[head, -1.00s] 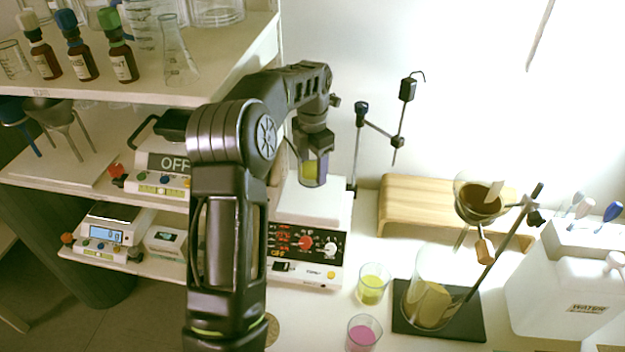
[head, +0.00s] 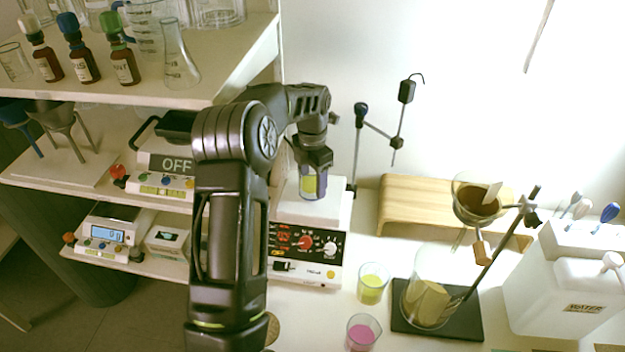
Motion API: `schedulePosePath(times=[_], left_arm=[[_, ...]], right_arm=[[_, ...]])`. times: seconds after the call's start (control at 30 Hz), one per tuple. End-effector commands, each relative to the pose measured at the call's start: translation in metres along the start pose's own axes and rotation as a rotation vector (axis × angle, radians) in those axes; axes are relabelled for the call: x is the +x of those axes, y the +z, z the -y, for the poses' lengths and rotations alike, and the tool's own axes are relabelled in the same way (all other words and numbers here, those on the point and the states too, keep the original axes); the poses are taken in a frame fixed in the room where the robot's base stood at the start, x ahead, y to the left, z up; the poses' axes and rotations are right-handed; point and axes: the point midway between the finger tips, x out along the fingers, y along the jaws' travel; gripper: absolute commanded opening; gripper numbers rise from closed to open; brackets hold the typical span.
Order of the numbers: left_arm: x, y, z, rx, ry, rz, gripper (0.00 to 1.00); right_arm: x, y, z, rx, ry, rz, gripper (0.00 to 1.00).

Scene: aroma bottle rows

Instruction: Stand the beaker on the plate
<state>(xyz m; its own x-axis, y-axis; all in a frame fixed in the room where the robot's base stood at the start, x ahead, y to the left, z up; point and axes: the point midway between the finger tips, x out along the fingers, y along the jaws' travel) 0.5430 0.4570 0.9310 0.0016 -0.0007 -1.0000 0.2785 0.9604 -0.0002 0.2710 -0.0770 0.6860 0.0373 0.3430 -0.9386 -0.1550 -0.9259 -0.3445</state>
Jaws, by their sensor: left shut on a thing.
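My left gripper (head: 314,166) reaches over the hotplate device and is shut on a small beaker (head: 311,187) with yellow-green liquid. The beaker is upright at the white top plate (head: 334,211) of the device. I cannot tell whether its base touches the plate. The gripper covers the upper part of the beaker. The device's front panel (head: 305,250) has a red and a white knob. My right gripper is not in view.
A beaker of yellow-green liquid (head: 372,285) and one of pink liquid (head: 363,333) stand on the table right of the device. A large glass vessel (head: 428,300) stands on a black stand base (head: 475,323). A wooden bench (head: 420,207) is behind. Shelves (head: 130,88) are left.

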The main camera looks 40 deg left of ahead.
Motion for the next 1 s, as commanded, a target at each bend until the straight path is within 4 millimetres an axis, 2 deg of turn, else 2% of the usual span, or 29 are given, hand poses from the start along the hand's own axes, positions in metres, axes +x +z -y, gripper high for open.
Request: schedulePosePath(times=[0.07, 0.1, 0.33, 0.77, 0.87, 1.0], left_arm=[[0.003, 0.0, 0.0, 0.0, 0.001, 0.001, 0.08], [0.003, 0.0, 0.0, 0.0, 0.0, 0.0, 0.6], [0.002, 0.0, 0.0, 0.0, 0.0, 0.0, 0.79], [-0.005, 0.0, 0.0, 0.0, 0.001, 0.001, 0.81], [-0.016, 0.001, -0.001, -0.001, 0.002, 0.003, 0.81], [-0.042, 0.001, -0.001, -0.001, 0.003, 0.004, 0.81]], right_arm=[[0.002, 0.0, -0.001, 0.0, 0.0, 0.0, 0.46], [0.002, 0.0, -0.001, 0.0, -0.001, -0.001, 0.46], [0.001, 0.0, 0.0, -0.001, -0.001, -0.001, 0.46], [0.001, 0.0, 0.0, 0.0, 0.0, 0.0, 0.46], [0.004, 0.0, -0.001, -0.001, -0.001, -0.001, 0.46], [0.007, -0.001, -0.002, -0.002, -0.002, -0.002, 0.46]])
